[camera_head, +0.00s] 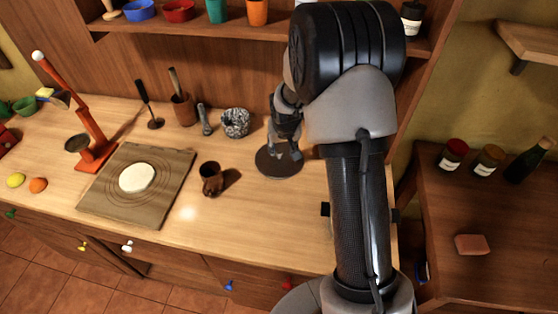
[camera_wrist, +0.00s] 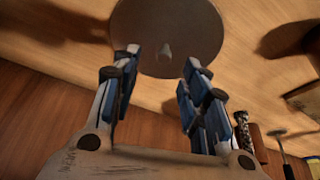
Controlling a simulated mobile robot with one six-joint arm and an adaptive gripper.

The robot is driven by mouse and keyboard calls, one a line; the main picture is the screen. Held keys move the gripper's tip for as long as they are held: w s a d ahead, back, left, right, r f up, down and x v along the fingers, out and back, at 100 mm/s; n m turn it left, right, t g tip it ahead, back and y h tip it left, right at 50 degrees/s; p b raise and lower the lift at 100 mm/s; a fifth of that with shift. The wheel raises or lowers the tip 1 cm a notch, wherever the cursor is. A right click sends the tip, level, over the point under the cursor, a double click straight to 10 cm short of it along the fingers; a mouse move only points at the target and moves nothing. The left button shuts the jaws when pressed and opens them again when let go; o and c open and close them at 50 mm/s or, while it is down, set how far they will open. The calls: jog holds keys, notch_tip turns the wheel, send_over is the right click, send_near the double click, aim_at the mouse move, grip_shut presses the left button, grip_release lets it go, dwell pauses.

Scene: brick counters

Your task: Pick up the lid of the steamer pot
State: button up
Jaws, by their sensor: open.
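A dark grey round lid (camera_head: 279,164) with a small pale knob lies at the right part of the counter, just below my gripper (camera_head: 285,138). In the wrist view the lid (camera_wrist: 200,30) fills the top middle, and its knob (camera_wrist: 165,50) shows in line between the two fingertips. My gripper (camera_wrist: 162,62) is open and empty, with one finger on each side of the knob. I cannot tell how far the fingertips are above the lid. No pot body can be made out beneath the lid.
A brown mug (camera_head: 211,178) stands left of the lid. A speckled grey bowl (camera_head: 236,122) and a utensil cup (camera_head: 183,109) stand behind. A board (camera_head: 105,203) with a pale dough disc lies further left. The counter's front middle is clear.

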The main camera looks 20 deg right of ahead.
aim_at(279, 152)
jog(key=x, duration=0.1)
jog(key=b+x, duration=0.1)
jog(key=x, duration=0.3)
jog(key=shift+w+a+f+b, duration=0.2)
jog(key=shift+a+f+b, duration=0.05)
jog(key=shift+b, duration=0.15)
jog(key=shift+c, duration=0.2)
grip_shut()
